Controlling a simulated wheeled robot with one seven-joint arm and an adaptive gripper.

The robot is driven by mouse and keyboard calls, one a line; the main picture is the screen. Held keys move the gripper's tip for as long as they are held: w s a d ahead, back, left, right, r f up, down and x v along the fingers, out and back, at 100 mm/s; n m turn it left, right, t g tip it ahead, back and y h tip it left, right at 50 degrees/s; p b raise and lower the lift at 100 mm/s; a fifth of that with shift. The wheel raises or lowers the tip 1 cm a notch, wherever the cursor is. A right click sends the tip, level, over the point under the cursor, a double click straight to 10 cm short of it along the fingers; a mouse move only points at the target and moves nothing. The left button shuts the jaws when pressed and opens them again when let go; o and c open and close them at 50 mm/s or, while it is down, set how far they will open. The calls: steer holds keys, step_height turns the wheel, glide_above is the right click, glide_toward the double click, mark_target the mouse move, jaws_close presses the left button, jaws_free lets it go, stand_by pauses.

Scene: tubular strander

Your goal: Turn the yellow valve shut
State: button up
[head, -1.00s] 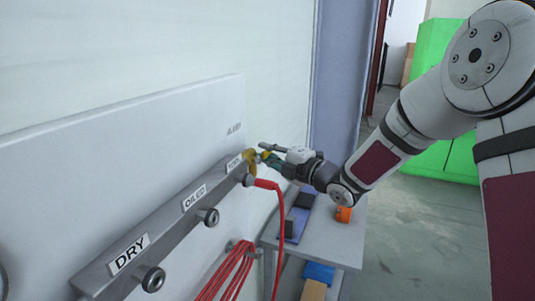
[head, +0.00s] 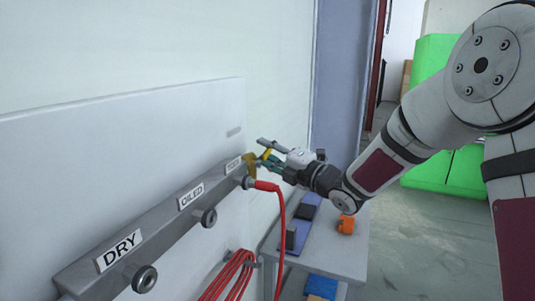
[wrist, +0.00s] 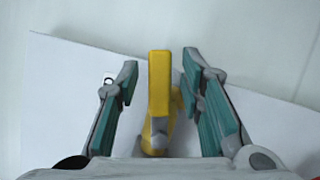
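The yellow valve (head: 250,166) sits at the far end of a grey manifold bar on the wall panel. In the wrist view its yellow handle (wrist: 160,85) stands upright in the picture, between the two fingers. My gripper (wrist: 158,80) is open, with teal pads on both sides of the handle and a visible gap on each side. In the head view my gripper (head: 264,159) is at the valve from the right. Part of the valve body is hidden behind the handle in the wrist view.
The manifold bar (head: 165,232) carries labels DRY and OILED and grey ports (head: 209,217). A red hose (head: 281,225) hangs from a port just below the valve. A small table (head: 325,255) with an orange item (head: 346,224) stands below my arm.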

steer(key=v, duration=1.2)
